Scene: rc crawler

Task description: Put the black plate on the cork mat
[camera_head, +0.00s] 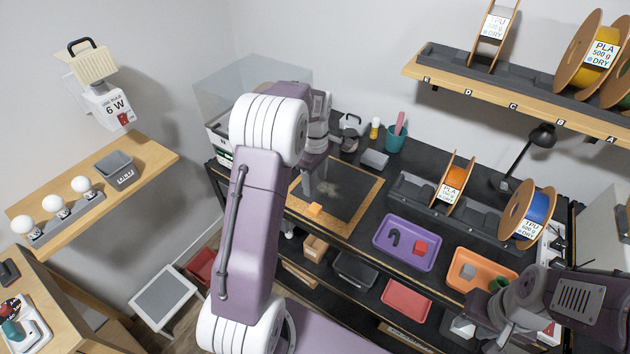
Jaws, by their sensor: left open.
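The black plate (352,197) is a dark, flat square with a pale smudge. It appears to lie flat on the cork mat (350,230), whose tan border shows around its front and right sides. A small orange block or tab (315,209) is at the plate's front left edge. My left gripper (318,191) is open over the left part of the plate, its fingers pointing down. I cannot tell whether it touches the plate. My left arm hides part of the mat's left side. My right gripper (492,325) is low at the right, by the orange tray; its jaws are unclear.
A purple tray (382,250) and an orange tray (456,279) stand right of the mat on the black bench. A grey rack holding spools (453,187), a teal cup (397,141) and a black lamp (541,136) stand behind. A clear-walled box (215,92) is at the back left.

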